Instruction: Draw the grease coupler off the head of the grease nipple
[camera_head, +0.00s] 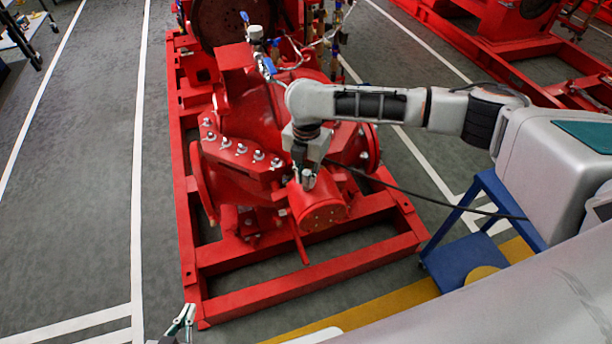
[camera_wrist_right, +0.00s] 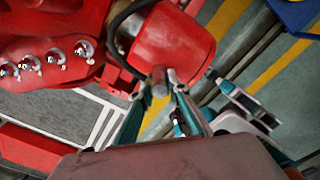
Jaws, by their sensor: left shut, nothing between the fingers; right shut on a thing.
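The red end housing (camera_head: 318,212) of the pump fills the upper middle of the right wrist view (camera_wrist_right: 178,42). My right gripper (camera_head: 308,181) is over the top of this housing. In the wrist view its fingers (camera_wrist_right: 161,92) are shut on a short grey cylinder, the grease coupler (camera_wrist_right: 159,77), close against the housing. The grease nipple is hidden, and I cannot tell whether the coupler still sits on its head. The coupler is too small to make out in the head view. My left gripper (camera_head: 183,322) is shut and empty at the bottom left, apart from the pump.
A black hose (camera_head: 420,194) runs from near my right gripper to a blue trolley (camera_head: 462,262) at the right. The red bolted casing (camera_head: 240,150) is left of the housing. A red base frame (camera_head: 280,292) surrounds the pump. Grey floor (camera_head: 70,220) is clear at the left.

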